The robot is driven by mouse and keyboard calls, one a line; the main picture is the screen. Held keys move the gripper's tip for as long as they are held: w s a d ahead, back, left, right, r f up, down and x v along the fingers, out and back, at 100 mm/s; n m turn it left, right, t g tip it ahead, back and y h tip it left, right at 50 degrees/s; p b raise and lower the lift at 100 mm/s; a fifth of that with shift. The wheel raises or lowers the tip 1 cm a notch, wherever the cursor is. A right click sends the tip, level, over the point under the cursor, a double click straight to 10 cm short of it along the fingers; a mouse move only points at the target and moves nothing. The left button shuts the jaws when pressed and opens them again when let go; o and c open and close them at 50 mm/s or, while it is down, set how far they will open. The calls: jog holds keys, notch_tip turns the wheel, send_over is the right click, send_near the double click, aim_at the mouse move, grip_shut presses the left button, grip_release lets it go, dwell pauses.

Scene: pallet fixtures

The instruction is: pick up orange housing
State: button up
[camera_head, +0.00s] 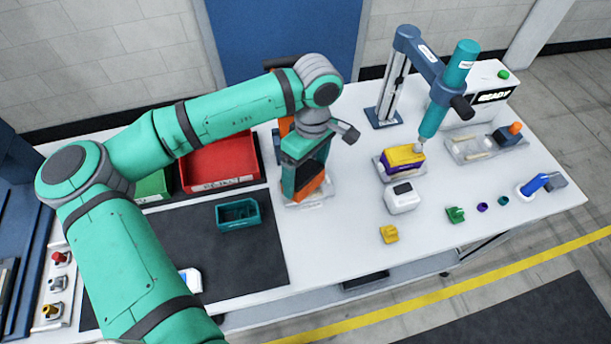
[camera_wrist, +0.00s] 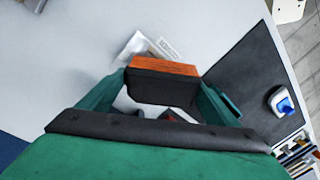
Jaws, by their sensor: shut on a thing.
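The orange housing (camera_head: 309,187) is a block with a bright orange face and a dark side. It sits between the fingers of my gripper (camera_head: 304,180), just over a pale fixture plate (camera_head: 293,201) at the middle of the table. In the wrist view the housing (camera_wrist: 165,67) spans the gap between the two green fingers of my gripper (camera_wrist: 163,88), which are shut on it. The pale plate (camera_wrist: 137,44) shows beyond it. I cannot tell whether the housing touches the plate. Part of the housing is hidden by the fingers in the head view.
A red bin (camera_head: 220,165) and a green bin (camera_head: 152,187) stand to the left. A teal open box (camera_head: 238,214) lies on the dark mat (camera_head: 250,255). A yellow-and-purple part (camera_head: 403,157) under a teal tool (camera_head: 448,90), a white device (camera_head: 402,198) and a yellow part (camera_head: 389,234) stand right.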

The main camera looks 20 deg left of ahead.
jog(key=s+d+r, duration=0.7)
jog(key=d+r, duration=0.4)
jog(key=shift+s+d, duration=0.3)
jog(key=shift+s, duration=0.1)
